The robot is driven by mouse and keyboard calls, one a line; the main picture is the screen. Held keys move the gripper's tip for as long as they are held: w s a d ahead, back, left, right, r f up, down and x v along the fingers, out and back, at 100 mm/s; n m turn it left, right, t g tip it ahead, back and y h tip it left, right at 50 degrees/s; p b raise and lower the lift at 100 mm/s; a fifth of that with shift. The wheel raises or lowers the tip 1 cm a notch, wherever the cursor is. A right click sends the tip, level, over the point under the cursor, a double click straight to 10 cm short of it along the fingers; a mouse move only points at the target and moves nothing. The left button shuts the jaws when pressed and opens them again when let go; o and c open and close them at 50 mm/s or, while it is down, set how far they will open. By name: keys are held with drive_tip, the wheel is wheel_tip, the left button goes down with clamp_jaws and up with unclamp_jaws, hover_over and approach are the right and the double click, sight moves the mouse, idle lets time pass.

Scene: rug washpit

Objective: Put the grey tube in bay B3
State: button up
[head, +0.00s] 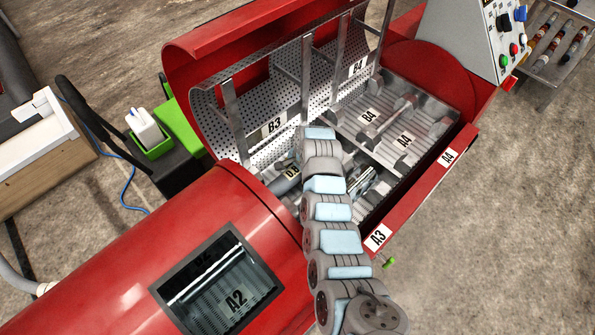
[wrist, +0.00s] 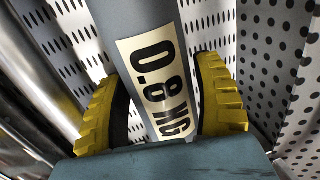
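The grey tube (wrist: 143,25) has a pale label reading 0.8 KG and runs lengthwise between the two yellow fingers of my gripper (wrist: 162,110) in the wrist view. In the head view part of the tube (head: 283,184) shows left of my arm, inside the open red machine. My gripper is hidden there behind my arm. The B3 label (head: 273,125) is on a plate at the perforated wall, at the back left of the opening, just above the tube.
Metal dividers (head: 306,78) split the perforated back wall. The red front rim (head: 425,185) carries A3 and A4 labels. A raised red lid (head: 255,30) stands behind.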

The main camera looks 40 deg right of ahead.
drive_tip(key=shift+o, duration=0.8)
drive_tip(key=shift+w+v, duration=0.25)
drive_tip(key=shift+v, duration=0.75)
drive_tip(key=p+v, duration=0.2)
drive_tip(key=v, duration=0.8)
drive_tip(key=shift+s, duration=0.2)
drive_tip(key=shift+r, duration=0.1)
